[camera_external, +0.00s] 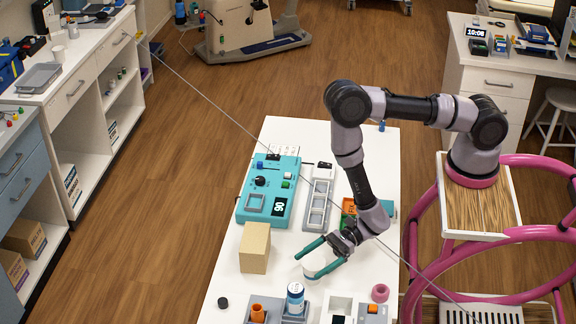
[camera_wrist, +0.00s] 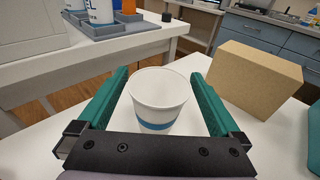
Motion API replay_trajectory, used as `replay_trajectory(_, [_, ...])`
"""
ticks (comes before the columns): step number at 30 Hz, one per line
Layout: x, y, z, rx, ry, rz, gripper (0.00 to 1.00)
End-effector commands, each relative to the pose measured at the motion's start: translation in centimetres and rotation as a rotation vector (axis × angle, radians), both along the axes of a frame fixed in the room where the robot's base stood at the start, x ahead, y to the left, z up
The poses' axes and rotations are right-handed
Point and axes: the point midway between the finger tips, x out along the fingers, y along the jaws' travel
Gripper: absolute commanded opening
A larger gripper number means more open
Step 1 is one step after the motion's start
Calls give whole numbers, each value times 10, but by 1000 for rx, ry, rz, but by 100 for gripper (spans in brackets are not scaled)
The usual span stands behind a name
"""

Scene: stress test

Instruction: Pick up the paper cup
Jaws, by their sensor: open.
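The paper cup (camera_wrist: 160,95) is white with a blue band near its base. It stands upright on the white table (camera_wrist: 75,155) in the wrist view, between the two green fingers of my gripper (camera_wrist: 160,85). The fingers are apart, with a gap visible on each side of the cup. In the external view my gripper (camera_external: 320,257) is low over the table's near half, and the cup (camera_external: 318,262) shows between its fingers, partly hidden by them.
A cardboard box (camera_external: 255,248) stands just left of the cup. A teal device (camera_external: 270,192) and a grey tray strip (camera_external: 318,200) lie farther back. A labelled white container (camera_external: 296,297) stands in a grey holder in front. A pink ring (camera_external: 380,292) lies at right.

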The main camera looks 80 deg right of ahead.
Motion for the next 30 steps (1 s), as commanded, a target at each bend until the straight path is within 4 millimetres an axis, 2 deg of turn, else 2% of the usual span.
replay_trajectory(4, [0,0,0,0,0,0,100])
replay_trajectory(5, [0,0,0,0,0,0,96])
replay_trajectory(9, [0,0,0,0,0,1,43])
replay_trajectory(10, [0,0,0,0,0,1,33])
replay_trajectory(23, [0,0,6,0,0,1,33])
replay_trajectory(26, [0,0,16,1,0,2,33])
replay_trajectory(30, [0,0,42,2,-3,1,33])
